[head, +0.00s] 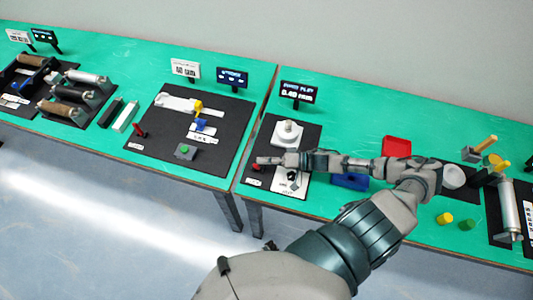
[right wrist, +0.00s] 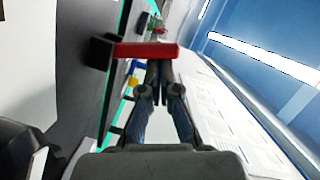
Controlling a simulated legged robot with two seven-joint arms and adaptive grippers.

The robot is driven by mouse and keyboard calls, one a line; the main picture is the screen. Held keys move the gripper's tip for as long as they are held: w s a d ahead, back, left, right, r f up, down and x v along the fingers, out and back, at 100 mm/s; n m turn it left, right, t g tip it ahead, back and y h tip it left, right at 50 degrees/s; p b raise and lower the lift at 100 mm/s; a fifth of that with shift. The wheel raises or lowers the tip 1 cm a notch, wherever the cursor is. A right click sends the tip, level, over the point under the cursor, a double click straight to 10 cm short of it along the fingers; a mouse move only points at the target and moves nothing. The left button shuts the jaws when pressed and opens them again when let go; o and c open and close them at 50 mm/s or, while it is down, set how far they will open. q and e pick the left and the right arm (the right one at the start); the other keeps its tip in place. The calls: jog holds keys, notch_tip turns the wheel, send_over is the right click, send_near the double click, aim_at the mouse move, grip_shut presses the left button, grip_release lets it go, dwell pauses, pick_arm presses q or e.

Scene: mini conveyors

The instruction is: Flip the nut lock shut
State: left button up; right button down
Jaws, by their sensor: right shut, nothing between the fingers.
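My right gripper (head: 263,160) reaches in from the right across a black station board (head: 300,133), its fingers shut and empty. A small red lever (head: 257,168) is at the board's left front, close to the fingertips. In the right wrist view the red lever (right wrist: 148,50) is a bar sticking out from a dark mount (right wrist: 103,52). The shut fingertips (right wrist: 160,66) are right at the bar's edge; I cannot tell if they touch. A white round fixture (head: 287,133) stands behind the gripper. Which part is the nut lock is not clear. My left gripper is not in view.
A black sign (head: 297,91) stands behind the board. Another black board (head: 222,127) with a red lever lies to the left, across a table gap.

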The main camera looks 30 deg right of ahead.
jog(key=shift+s+a+r+n+p, duration=0.15)
jog(key=shift+r+n+p, duration=0.1)
jog(key=shift+n+p, duration=0.15)
jog(key=shift+s+a+n+h+p, duration=0.2)
jog(key=shift+n+h+p, duration=0.2)
jog(key=shift+n+p, duration=0.4)
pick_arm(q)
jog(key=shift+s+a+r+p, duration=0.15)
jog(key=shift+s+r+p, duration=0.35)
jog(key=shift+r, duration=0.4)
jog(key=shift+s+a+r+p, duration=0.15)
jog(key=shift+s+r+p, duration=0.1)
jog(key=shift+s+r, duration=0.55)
pick_arm(e)
jog(key=shift+s+a+f+n+h, duration=0.15)
jog(key=shift+a+f+n+h, duration=0.15)
jog(key=shift+n, duration=0.4)
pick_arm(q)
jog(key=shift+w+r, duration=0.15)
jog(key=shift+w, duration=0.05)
